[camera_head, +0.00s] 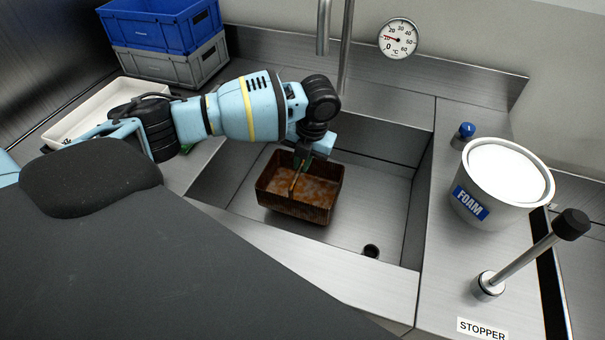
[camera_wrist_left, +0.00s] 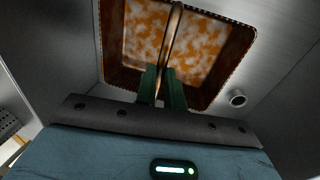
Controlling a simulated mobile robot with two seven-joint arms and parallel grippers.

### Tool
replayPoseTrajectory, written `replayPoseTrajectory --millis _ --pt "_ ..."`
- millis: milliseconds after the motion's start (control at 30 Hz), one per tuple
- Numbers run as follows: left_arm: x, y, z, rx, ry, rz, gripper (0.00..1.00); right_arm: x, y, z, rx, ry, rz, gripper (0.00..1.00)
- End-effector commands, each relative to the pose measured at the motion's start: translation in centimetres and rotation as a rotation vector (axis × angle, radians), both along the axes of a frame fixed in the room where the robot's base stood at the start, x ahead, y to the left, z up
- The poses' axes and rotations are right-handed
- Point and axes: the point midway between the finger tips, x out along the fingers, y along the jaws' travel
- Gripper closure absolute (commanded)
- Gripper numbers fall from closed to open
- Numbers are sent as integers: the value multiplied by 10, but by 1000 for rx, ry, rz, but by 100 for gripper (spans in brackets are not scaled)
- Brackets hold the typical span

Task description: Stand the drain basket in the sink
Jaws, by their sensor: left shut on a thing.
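The drain basket (camera_head: 312,200) is a brown box with an orange and white mottled inside and a thin handle across its top. It is within the outline of the steel sink (camera_head: 385,215); I cannot tell whether it touches the sink floor. My left gripper (camera_head: 300,160) reaches in from above and is shut on the basket's handle. In the left wrist view, the green fingertips (camera_wrist_left: 163,88) pinch the handle (camera_wrist_left: 173,35) over the basket's inside (camera_wrist_left: 205,50). My right gripper is not in view.
The sink's drain hole (camera_head: 371,251) is open to the right of the basket. A foam bucket (camera_head: 475,205), a blue knob (camera_head: 466,130) and a stopper lever (camera_head: 525,258) stand on the right ledge. A white tray (camera_head: 75,130) and stacked crates (camera_head: 170,65) are at left.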

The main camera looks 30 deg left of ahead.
Motion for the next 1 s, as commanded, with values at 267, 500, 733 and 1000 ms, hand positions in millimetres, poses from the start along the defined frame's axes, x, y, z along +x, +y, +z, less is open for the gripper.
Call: replayPoseTrajectory --millis 267,500,733,1000 --pt "-1 0 -40 1 3 1 100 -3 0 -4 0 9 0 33" --pt "0 0 -47 0 0 0 100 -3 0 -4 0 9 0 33" --pt "0 0 -49 0 1 0 100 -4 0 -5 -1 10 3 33" --pt "-1 0 -50 1 1 0 68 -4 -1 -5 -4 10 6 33"
